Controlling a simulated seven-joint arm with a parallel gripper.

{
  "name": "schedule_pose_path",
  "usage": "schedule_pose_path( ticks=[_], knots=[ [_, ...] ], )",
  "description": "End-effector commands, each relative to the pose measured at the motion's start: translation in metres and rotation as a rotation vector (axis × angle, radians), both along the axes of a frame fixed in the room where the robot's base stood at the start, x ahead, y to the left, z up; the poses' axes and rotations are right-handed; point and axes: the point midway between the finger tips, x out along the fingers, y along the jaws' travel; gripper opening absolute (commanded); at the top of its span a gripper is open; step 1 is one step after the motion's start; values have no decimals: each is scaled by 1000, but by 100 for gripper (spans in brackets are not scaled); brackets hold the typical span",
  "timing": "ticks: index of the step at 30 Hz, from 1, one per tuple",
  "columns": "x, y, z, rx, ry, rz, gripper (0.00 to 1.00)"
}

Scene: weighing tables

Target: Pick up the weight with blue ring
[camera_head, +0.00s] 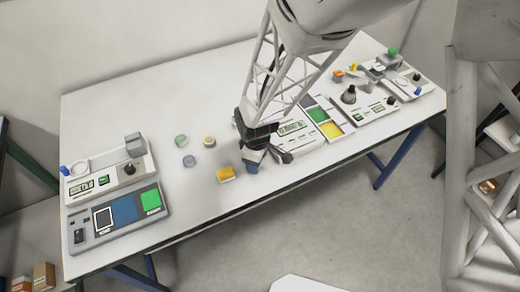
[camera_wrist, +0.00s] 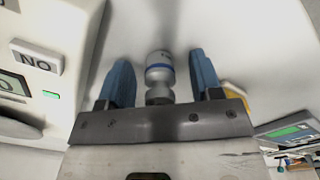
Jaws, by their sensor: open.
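The weight with the blue ring (camera_wrist: 159,72) is a small metallic cylinder with a narrower neck and a knob. In the wrist view it lies between the two blue fingers of my gripper (camera_wrist: 162,80), with a gap visible on each side. The gripper is open and holds nothing. In the head view my gripper (camera_head: 254,164) is low over the white table (camera_head: 100,110), near its front edge. The weight cannot be made out clearly there, as the gripper covers that spot.
A yellow block (camera_head: 225,175) lies just left of my gripper. Three small round items, one of them blue-topped (camera_head: 189,161), stand further left. A scale (camera_head: 292,130) with a display is close on the right. A grey panel (camera_head: 118,218) and another scale fill the left end.

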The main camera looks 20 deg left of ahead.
Motion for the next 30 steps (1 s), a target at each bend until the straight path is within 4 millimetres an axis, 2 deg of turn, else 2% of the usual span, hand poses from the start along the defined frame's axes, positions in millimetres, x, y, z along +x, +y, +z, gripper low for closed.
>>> schedule_pose_path(
  ticks=[3,12,15,23,30],
  knots=[
    [0,0,0,0,0,0,57],
    [0,0,0,0,0,0,12],
    [0,0,0,0,0,0,0],
    [0,0,1,0,0,0,0],
    [0,0,9,2,-2,0,0]
  ],
)
